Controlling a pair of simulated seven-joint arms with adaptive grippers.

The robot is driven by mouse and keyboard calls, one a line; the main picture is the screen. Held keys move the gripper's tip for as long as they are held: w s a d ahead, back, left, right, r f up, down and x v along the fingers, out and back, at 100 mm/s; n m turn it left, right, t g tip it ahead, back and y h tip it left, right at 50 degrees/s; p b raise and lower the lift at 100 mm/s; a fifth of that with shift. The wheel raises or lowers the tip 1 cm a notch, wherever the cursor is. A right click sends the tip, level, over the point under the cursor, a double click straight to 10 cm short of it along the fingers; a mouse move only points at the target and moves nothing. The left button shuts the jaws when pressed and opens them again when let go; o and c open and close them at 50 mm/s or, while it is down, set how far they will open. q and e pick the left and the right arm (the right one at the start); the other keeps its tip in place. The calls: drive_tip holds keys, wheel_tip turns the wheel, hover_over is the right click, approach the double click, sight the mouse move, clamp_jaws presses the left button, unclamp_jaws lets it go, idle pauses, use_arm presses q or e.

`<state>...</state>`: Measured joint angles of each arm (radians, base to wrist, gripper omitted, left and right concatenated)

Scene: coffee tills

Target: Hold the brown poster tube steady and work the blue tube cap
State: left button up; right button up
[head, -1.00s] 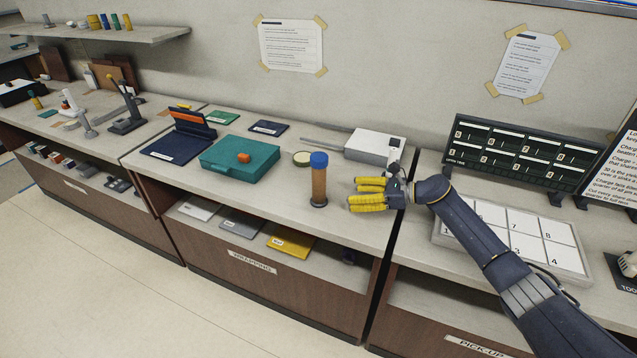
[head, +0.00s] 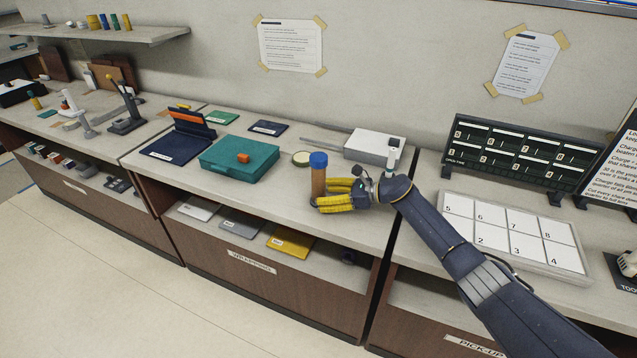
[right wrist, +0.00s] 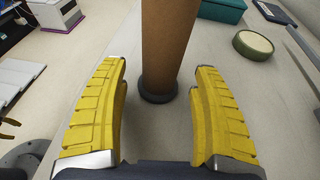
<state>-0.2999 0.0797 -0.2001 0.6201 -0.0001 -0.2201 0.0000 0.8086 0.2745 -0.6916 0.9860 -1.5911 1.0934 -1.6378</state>
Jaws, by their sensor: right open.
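The brown poster tube (head: 318,183) stands upright on the counter, with the blue tube cap (head: 318,160) on its top end. My right gripper (head: 322,195) is open at the tube's lower half, its yellow fingers reaching it from the right in the head view. In the right wrist view the tube (right wrist: 168,45) rises just beyond the gap between the open fingers (right wrist: 160,110), with clear space on both sides. Its dark round base (right wrist: 157,92) rests on the counter. The cap is out of the right wrist view.
A teal case (head: 238,160) with a small orange block (head: 243,158) lies left of the tube. A round cream-topped tin (head: 301,158) sits behind it, and a white box (head: 375,144) stands behind right. A numbered tray (head: 510,238) lies to the right.

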drive_tip(key=shift+w+a+f, duration=0.15)
drive_tip(key=shift+a, duration=0.45)
drive_tip(key=shift+c, duration=0.3)
clamp_jaws()
idle(0.4)
drive_tip(key=c, duration=0.7)
unclamp_jaws()
drive_tip(key=shift+c, duration=0.2)
clamp_jaws()
